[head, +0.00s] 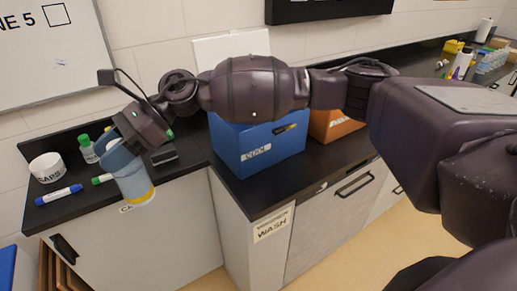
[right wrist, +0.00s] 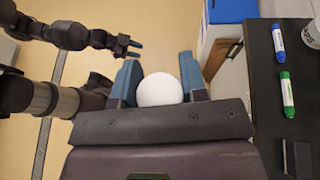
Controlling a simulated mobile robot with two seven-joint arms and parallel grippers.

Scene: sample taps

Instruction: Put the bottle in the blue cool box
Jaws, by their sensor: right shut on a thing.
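The bottle (head: 142,193) shows its yellow lower part over the left end of the counter's front. Its round white top (right wrist: 160,90) sits between the blue fingers in the right wrist view. My right gripper (head: 125,160) is shut on the bottle and holds it in the air, slightly tilted. The blue cool box (head: 250,152) stands on the counter to the right of the gripper, with a white label on its front. My right arm crosses in front of its top, so its inside is hidden. My left gripper (right wrist: 130,48) is empty, fingertips apart, in the right wrist view.
An orange box (head: 335,124) stands right of the blue one. A white caps tub (head: 47,167), a green-capped bottle (head: 87,149), a blue marker (head: 59,195) and a green marker (head: 103,179) lie or stand at the counter's left end. A wash sign (head: 272,224) hangs below the edge.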

